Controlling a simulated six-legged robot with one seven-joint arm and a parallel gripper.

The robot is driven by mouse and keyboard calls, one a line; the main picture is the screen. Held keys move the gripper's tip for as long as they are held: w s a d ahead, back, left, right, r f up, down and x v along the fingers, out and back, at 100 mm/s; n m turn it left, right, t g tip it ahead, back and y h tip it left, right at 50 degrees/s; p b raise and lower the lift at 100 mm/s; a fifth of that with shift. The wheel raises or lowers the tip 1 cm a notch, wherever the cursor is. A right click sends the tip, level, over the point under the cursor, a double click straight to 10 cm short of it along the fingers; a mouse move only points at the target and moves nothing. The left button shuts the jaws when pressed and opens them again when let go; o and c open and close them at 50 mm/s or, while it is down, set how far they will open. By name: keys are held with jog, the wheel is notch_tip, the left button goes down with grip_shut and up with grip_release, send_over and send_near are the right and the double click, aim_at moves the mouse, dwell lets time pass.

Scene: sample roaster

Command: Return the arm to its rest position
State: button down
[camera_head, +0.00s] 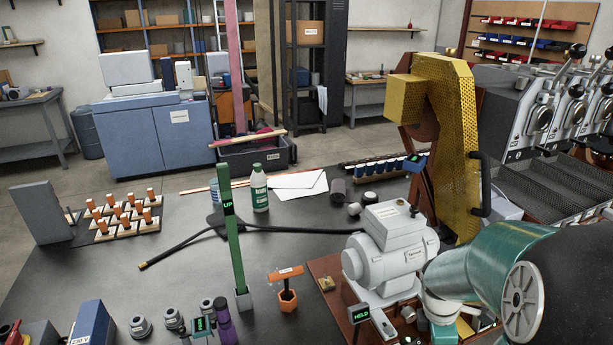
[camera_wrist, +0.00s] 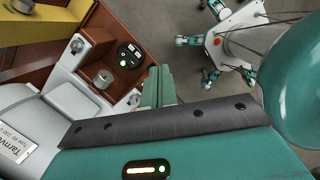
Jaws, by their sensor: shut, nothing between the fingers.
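My arm (camera_head: 485,272), teal with pale joints, reaches in from the lower right of the head view, beside the grey motor (camera_head: 385,245). I cannot make out my gripper's fingers in that view. In the wrist view, my gripper (camera_wrist: 158,88) shows as two teal fingers close together, shut with nothing between them. The fingers are over or beside the brown base plate (camera_wrist: 88,52) of the motor machine; I cannot tell how high. The grey motor (camera_wrist: 28,125) shows at the left of the wrist view. My own white body with teal legs stands at its upper right.
A yellow perforated guard (camera_head: 450,140) rises behind the motor. A green post marked UP (camera_head: 232,235), an orange-handled tool (camera_head: 286,285) and a green-labelled bottle (camera_head: 259,188) stand on the dark table (camera_head: 190,265). A black cable (camera_head: 185,248) lies across it. Lever machines (camera_head: 545,105) stand at right.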

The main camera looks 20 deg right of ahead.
jog(key=s+a+r+m+t+y, duration=0.1)
jog(key=a+r+m+t, duration=0.2)
jog(key=a+r+m, duration=0.3)
jog(key=s+a+r+m+t+y, duration=0.1)
jog(key=a+r+m+t, duration=0.2)
jog(key=a+r+m, duration=0.4)
jog(key=a+r, duration=0.6)
jog(key=a, duration=0.5)
jog(key=shift+s, duration=0.25)
jog(key=shift+d+r, duration=0.1)
